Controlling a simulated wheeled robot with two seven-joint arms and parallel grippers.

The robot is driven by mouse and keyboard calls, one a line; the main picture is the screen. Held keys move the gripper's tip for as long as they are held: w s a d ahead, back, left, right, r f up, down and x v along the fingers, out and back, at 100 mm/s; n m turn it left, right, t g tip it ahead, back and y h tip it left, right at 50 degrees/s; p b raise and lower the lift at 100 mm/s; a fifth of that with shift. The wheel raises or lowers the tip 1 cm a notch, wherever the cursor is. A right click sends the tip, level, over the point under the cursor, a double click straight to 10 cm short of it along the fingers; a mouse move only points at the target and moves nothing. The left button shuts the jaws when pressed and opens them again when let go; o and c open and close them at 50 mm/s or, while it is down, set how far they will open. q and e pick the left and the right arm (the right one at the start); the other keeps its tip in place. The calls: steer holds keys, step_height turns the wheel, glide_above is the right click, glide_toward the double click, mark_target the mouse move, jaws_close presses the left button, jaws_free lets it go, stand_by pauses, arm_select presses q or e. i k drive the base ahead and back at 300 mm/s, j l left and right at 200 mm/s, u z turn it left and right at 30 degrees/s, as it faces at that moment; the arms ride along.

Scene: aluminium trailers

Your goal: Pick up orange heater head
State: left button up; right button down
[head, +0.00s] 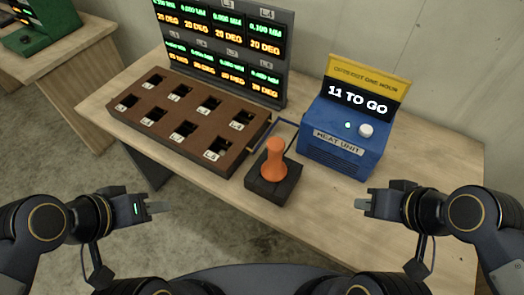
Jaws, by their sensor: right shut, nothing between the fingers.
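The orange heater head (275,160) stands upright on a small black square base (272,190) near the table's front edge, in the middle of the head view. My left gripper (160,207) is to the left of it, in front of the table and well apart from it. It holds nothing visible, and I cannot tell how far its fingers are parted. My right gripper (362,204) is to the right of it, over the front part of the table, shut and empty.
A blue heat unit (335,140) reading "11 TO GO" stands behind and to the right of the heater head. A brown rack (190,115) with labelled slots lies to the left, before a display panel (225,45). A cable runs near the black base. The wooden table (440,150) is clear at right.

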mark_target(273, 170)
steer(key=k+l+u, duration=0.1)
steer(key=u, duration=0.3)
steer(key=k+l+u, duration=0.1)
steer(key=u, duration=0.3)
steer(key=k+l+u, duration=0.1)
steer(key=u, duration=0.3)
